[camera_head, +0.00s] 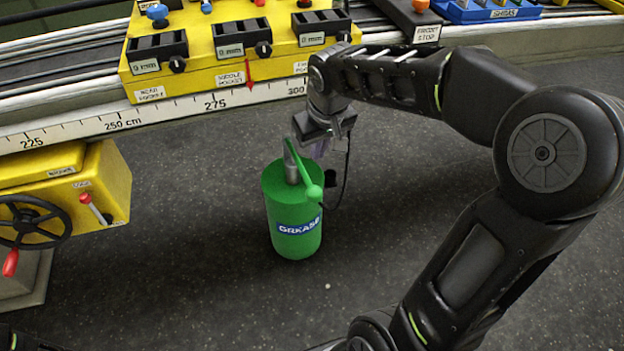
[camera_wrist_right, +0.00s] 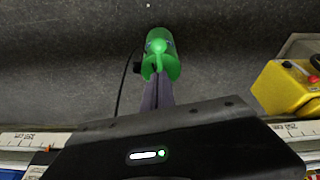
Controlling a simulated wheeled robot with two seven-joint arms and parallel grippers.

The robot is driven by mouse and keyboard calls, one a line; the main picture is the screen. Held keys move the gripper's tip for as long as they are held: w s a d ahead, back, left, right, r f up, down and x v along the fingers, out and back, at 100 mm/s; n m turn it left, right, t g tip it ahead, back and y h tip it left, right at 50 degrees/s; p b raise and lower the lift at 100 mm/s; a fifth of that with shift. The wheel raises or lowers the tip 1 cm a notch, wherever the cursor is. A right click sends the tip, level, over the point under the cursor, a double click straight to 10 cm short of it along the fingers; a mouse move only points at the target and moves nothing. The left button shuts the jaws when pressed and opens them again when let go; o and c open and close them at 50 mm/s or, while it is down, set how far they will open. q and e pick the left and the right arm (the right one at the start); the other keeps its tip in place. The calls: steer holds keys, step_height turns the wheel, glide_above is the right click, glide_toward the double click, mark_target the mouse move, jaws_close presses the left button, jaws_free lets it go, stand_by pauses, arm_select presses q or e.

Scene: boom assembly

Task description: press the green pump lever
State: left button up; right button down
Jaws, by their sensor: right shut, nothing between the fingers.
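The green grease pump (camera_head: 284,215) stands upright on the dark floor, with a label on its front. Its green lever (camera_head: 300,165) slopes from the top of a grey post down to a round knob (camera_head: 314,193) at the right. My right gripper (camera_head: 318,148) is shut and empty, close behind the lever. Whether it touches the lever I cannot tell. In the right wrist view the shut fingers (camera_wrist_right: 157,95) point at the pump (camera_wrist_right: 171,66), and the lever knob (camera_wrist_right: 158,46) shows just beyond the tips. My left gripper is not in view.
A yellow panel (camera_head: 200,72) with black holders sits on the rail with a scale (camera_head: 170,118) behind the pump. A yellow box (camera_head: 106,190) with a black handwheel (camera_head: 28,222) stands at the left. The floor around the pump is clear. A thin black hose hangs beside it.

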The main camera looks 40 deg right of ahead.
steer(key=shift+s+m, duration=0.25)
steer(key=shift+m, duration=0.75)
steer(key=shift+f, duration=0.15)
steer(key=b, duration=0.2)
glide_toward(314, 188)
steer(key=x, duration=0.5)
steer(key=shift+w, duration=0.2)
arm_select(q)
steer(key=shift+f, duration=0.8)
arm_select(e)
steer(key=shift+f, duration=0.75)
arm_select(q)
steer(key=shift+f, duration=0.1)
